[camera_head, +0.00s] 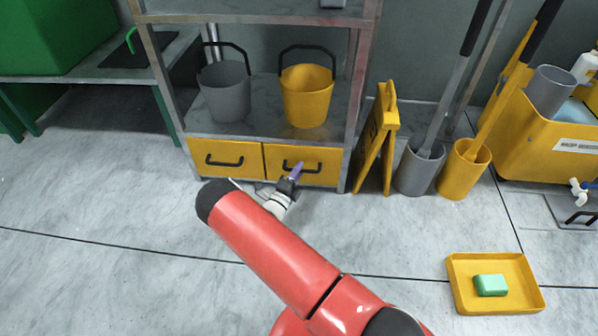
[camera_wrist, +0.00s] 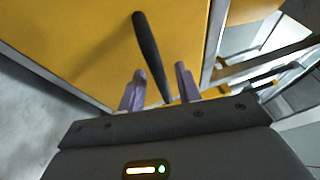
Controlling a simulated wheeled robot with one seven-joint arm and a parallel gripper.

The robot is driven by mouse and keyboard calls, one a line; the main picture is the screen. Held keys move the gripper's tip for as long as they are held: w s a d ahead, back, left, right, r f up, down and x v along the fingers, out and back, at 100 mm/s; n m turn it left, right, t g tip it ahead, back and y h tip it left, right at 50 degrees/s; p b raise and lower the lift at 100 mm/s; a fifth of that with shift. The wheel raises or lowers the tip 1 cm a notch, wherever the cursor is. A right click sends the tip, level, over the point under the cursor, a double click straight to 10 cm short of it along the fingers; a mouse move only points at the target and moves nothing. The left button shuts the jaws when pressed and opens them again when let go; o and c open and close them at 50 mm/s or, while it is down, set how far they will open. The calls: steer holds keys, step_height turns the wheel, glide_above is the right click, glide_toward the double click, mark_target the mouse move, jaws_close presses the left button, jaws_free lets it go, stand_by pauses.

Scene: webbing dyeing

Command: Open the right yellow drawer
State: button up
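The right yellow drawer (camera_head: 325,158) is shut, flush with its neighbour at the bottom of the metal shelf. Its black bar handle (camera_head: 311,170) is partly hidden by my gripper (camera_head: 296,171). In the wrist view the yellow drawer front (camera_wrist: 95,40) fills the upper left. The black handle (camera_wrist: 146,40) runs down between the two purple fingers of my gripper (camera_wrist: 160,70). The fingers stand apart with gaps beside the handle, so they are open around it. I cannot tell whether either finger touches it.
The left yellow drawer (camera_head: 224,160) is shut beside it. A grey bucket (camera_head: 225,92) and a yellow bucket (camera_head: 306,97) stand on the shelf above. A yellow folding sign (camera_head: 378,140) stands close on the right. The floor before the drawers is clear apart from my arm.

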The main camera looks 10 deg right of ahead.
steer(key=shift+w+d+r, duration=0.1)
steer(key=shift+w+d, duration=0.2)
steer(key=shift+w, duration=0.05)
jaws_close()
steer(key=shift+s, duration=0.15)
steer(key=s+a+p, duration=0.2)
steer(key=s+a, duration=0.1)
steer(key=s, duration=0.7)
steer(key=s+a+p, duration=0.2)
steer(key=s+a, duration=0.2)
steer(key=s, duration=0.7)
steer(key=shift+s+p, duration=0.2)
steer(key=shift+p, duration=0.2)
jaws_free()
